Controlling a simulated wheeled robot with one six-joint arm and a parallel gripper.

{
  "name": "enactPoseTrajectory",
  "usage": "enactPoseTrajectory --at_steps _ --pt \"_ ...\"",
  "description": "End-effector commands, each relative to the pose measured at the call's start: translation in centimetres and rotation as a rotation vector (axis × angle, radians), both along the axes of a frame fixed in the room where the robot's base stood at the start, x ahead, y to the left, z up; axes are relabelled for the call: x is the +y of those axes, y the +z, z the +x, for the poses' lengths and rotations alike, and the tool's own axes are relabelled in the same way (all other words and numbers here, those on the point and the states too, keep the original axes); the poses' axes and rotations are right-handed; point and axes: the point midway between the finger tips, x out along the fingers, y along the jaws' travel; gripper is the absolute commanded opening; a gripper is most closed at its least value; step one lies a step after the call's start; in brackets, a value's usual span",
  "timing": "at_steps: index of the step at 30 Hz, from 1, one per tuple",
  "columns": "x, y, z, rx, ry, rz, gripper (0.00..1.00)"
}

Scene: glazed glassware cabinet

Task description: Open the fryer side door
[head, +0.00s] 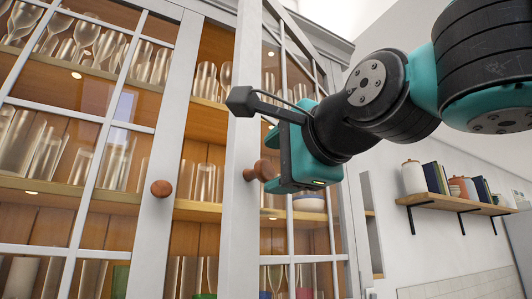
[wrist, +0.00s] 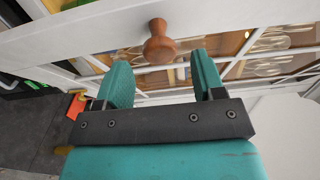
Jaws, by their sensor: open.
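The cabinet has two glazed doors with white frames. The left door (head: 164,140) looks shut and carries a round wooden knob (head: 161,188). The right door (head: 243,140) stands ajar, swung outward, with a gap showing shelves between the doors. Its wooden knob (head: 263,171) also shows in the wrist view (wrist: 159,47). My gripper (head: 277,160) is at this knob, with its teal fingers open. I see no label saying which door is the fryer side.
Shelves inside hold several glasses (head: 206,82). A wall shelf (head: 450,201) with jars and books is at the right. In the wrist view, an orange object (wrist: 76,106) lies low at the left, near the grey floor (wrist: 30,140).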

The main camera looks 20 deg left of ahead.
Motion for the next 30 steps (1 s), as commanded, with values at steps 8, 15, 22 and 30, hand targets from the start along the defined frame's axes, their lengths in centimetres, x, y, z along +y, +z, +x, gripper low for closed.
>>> enactPoseTrajectory --at_steps 8,15,22,30 --pt "2.9 0.1 2.4 0.0 -0.001 -0.002 0.63" --pt "3.3 0.0 2.7 -0.001 0.0 0.0 0.63" --pt "3.3 0.0 2.7 -0.001 0.0 -0.001 0.4" --pt "3.2 0.0 2.7 -0.001 0.001 -0.001 0.0"
